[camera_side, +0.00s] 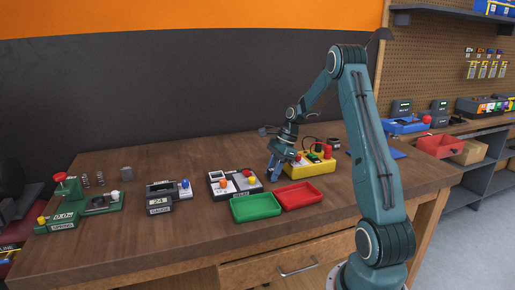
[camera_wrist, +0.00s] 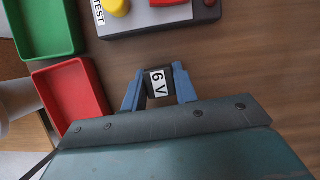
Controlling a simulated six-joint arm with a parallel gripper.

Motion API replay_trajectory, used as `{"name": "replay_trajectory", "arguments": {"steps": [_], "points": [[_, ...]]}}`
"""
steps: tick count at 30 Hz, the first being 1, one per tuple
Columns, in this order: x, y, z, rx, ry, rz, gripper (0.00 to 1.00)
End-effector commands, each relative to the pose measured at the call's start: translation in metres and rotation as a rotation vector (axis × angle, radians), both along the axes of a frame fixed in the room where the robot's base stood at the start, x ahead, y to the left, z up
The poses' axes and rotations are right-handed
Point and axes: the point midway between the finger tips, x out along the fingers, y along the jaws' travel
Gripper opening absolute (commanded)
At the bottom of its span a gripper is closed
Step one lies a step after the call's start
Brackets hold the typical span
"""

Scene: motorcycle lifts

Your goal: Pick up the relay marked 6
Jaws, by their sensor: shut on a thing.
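The relay marked 6 V (camera_wrist: 158,82) is a small dark block with a white label, seen in the wrist view between the two blue fingers of my gripper (camera_wrist: 158,70). The fingers are shut on its two sides. In the side view my gripper (camera_side: 274,176) points down behind the green and red trays, left of the yellow box. The relay cannot be made out there. I cannot tell whether it touches the table.
The green tray (camera_side: 233,216) and red tray (camera_side: 277,202) stand near the front. A tester (camera_side: 216,191) with coloured knobs is left of my gripper, and the yellow box (camera_side: 313,168) is right. Bare wood (camera_wrist: 255,75) lies on the right in the wrist view.

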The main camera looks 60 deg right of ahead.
Motion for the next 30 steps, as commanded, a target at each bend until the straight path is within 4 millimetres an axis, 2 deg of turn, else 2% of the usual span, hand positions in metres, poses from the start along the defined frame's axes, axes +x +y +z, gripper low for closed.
{"name": "replay_trajectory", "arguments": {"steps": [8, 24, 30], "points": [[0.0, 0.0, 0.01, -0.001, -0.002, 0.0, 0.06], [0.0, -0.001, 0.084, -0.002, -0.003, 0.001, 0.06], [0.0, 0.0, 0.098, -0.001, -0.001, 0.0, 0.06]]}}
